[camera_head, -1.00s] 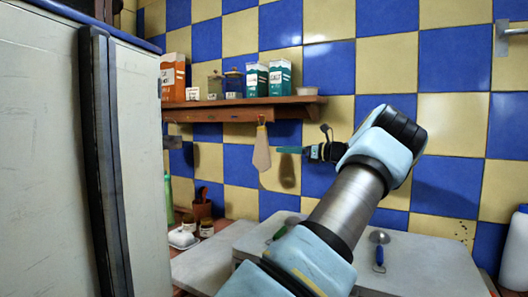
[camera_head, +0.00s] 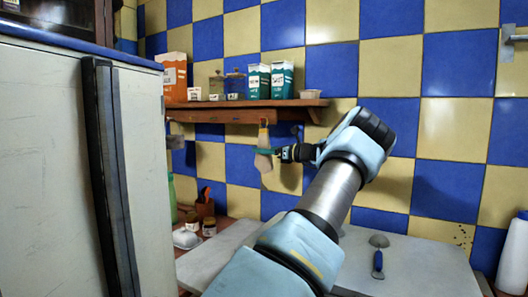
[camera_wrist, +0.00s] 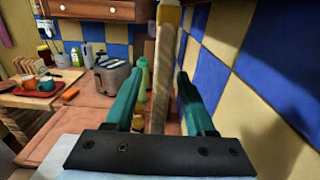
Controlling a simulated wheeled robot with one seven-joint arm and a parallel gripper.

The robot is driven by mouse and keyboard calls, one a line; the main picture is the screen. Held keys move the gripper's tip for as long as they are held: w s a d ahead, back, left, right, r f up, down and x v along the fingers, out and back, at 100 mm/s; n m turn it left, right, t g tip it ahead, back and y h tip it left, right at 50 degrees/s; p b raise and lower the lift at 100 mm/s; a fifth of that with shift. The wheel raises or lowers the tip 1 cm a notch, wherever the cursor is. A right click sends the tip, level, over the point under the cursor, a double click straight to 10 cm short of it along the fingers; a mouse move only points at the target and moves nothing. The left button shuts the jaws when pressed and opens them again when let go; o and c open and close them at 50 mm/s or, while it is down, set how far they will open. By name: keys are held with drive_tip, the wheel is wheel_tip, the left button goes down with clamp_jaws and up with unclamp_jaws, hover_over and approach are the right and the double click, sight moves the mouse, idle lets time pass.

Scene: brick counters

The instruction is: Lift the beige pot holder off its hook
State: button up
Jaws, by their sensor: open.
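The beige pot holder (camera_head: 264,162) hangs from the wooden shelf in the head view, in front of the tiled wall. Its hook is too small to make out. In the wrist view the pot holder (camera_wrist: 163,75) shows edge-on as a narrow upright strip with a yellow top. My gripper (camera_head: 264,151) is at the pot holder's upper part, its teal fingers crossing it. In the wrist view my gripper (camera_wrist: 161,92) is open, with one finger on each side of the strip and a gap visible on both sides.
The wooden shelf (camera_head: 230,114) above carries cartons and jars. The checkered wall is close on the right in the wrist view. A toaster (camera_wrist: 115,77) and a green bottle (camera_wrist: 144,72) stand farther along the counter. A fridge (camera_head: 50,170) fills the left of the head view.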

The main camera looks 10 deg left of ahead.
clamp_jaws()
idle(0.3)
idle(0.5)
drive_tip(key=shift+s+r+b, duration=0.1)
drive_tip(key=shift+r+b, duration=0.55)
drive_tip(key=shift+b, duration=0.05)
drive_tip(key=s+a+b, duration=0.2)
drive_tip(key=s+b, duration=0.1)
drive_tip(key=s, duration=0.5)
drive_tip(key=s+a+b, duration=0.3)
drive_tip(key=s, duration=0.6)
drive_tip(key=shift+a, duration=0.25)
